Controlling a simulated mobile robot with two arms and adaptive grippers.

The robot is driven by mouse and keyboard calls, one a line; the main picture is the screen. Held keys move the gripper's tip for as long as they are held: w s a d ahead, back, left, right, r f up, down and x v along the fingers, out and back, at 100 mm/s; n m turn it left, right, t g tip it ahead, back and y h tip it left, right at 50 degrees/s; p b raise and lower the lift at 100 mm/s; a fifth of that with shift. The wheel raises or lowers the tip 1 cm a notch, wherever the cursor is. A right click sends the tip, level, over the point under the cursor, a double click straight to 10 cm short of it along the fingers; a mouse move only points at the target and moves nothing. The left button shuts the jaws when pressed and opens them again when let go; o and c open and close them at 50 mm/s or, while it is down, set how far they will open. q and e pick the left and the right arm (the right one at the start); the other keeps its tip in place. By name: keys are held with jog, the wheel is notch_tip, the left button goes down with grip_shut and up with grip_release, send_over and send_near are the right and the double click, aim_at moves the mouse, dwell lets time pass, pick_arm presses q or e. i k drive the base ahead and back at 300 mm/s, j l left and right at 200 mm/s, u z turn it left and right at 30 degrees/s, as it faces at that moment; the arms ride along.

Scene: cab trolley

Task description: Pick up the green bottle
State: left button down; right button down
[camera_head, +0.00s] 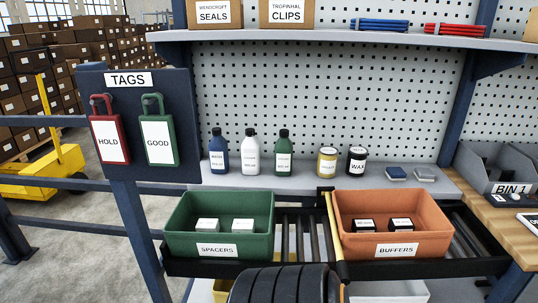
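The green bottle (283,153) stands upright on a grey ledge (308,178) in front of a perforated panel. It has a dark cap and a white label too small to read. A white bottle (250,153) stands close on its left, with a blue bottle (218,153) farther left. A yellow jar (327,162) is on its right, with a gap between them. Neither of my grippers shows in the head view.
A green SPACERS bin (215,251) and an orange BUFFERS bin (396,250) sit in front of and below the ledge. A shelf (330,37) runs above. The TAGS board (127,130) is at left.

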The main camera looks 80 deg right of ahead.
aim_at(284, 147)
jog(key=z, duration=2.65)
jog(key=l+z, duration=0.15)
jog(key=z, duration=0.25)
jog(key=k, duration=0.05)
